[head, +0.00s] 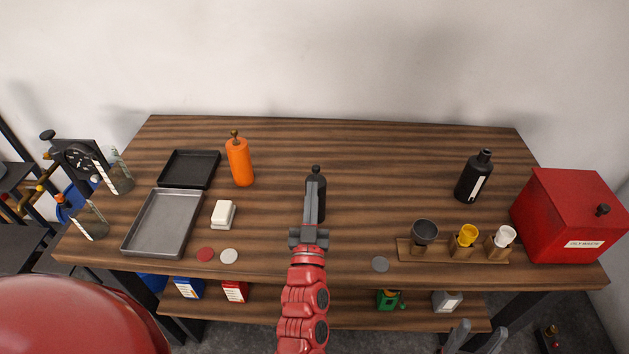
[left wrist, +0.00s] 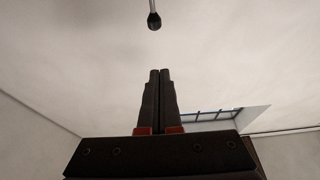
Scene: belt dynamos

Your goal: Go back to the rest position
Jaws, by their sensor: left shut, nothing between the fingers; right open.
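My left gripper (head: 313,193) is at the middle of the head view, on a red arm that comes up from the bottom edge. Its fingers are shut, empty, and pass in front of a black bottle (head: 316,172); I cannot tell whether they touch it. In the left wrist view the shut fingers (left wrist: 159,85) point at a pale wall or ceiling with nothing between them. My right gripper (head: 476,337) shows only its grey fingertips at the bottom edge, spread apart and empty, in front of the table.
The wooden table (head: 400,160) holds a grey tray (head: 190,225), a black tray (head: 163,184), an orange bottle (head: 239,163), a dark bottle (head: 474,177), a wooden rack with cups (head: 405,251) and a red box (head: 560,210). A lower shelf (head: 350,311) holds small items.

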